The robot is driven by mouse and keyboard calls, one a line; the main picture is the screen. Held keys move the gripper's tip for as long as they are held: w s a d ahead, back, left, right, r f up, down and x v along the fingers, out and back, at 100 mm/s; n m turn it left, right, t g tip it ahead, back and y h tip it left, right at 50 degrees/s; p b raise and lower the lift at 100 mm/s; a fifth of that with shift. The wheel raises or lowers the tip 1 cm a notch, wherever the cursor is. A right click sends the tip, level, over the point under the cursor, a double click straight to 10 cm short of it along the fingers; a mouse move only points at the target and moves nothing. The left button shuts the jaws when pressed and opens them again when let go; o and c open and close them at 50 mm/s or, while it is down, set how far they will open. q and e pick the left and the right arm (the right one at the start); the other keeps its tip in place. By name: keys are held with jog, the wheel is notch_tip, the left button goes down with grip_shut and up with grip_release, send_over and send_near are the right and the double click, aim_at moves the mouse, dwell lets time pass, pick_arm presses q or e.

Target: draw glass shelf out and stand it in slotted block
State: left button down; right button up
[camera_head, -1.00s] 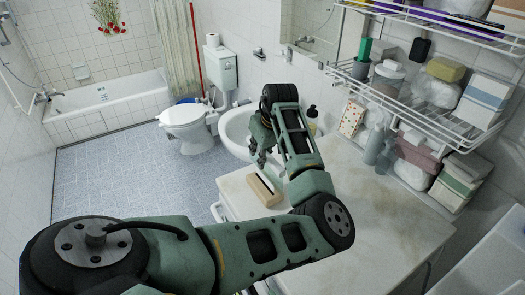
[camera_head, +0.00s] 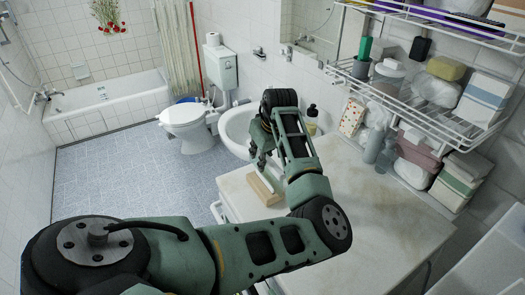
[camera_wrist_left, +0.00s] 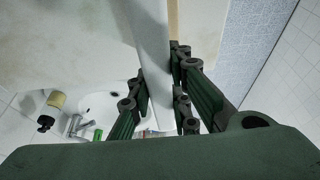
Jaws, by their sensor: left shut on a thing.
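The beige slotted block (camera_head: 262,190) lies on the near left part of the pale countertop. My left gripper (camera_head: 260,157) is just above and behind the block, beside the sink. In the left wrist view, my left gripper (camera_wrist_left: 158,105) is shut on a pale, flat panel, the glass shelf (camera_wrist_left: 150,40), which runs between its fingers toward the top of the picture. A beige strip that looks like the block (camera_wrist_left: 195,20) shows right of the panel. I cannot tell whether the shelf's lower edge is in the slot. My right gripper is not in view.
A white wire rack (camera_head: 410,105) with boxes and bottles hangs on the right wall. More bottles and boxes stand on the counter (camera_head: 380,225) below it. The sink (camera_head: 237,128) and a soap bottle (camera_head: 312,115) are behind my arm. The counter's middle is clear.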

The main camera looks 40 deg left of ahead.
pick_arm(q)
jog(key=shift+f, duration=0.1)
dwell(0.4)
jog(key=shift+w+f+b, duration=0.1)
jog(key=shift+f+b, duration=0.3)
jog(key=shift+f, duration=0.65)
jog(key=c, duration=1.5)
grip_release()
jog(key=shift+c, duration=0.2)
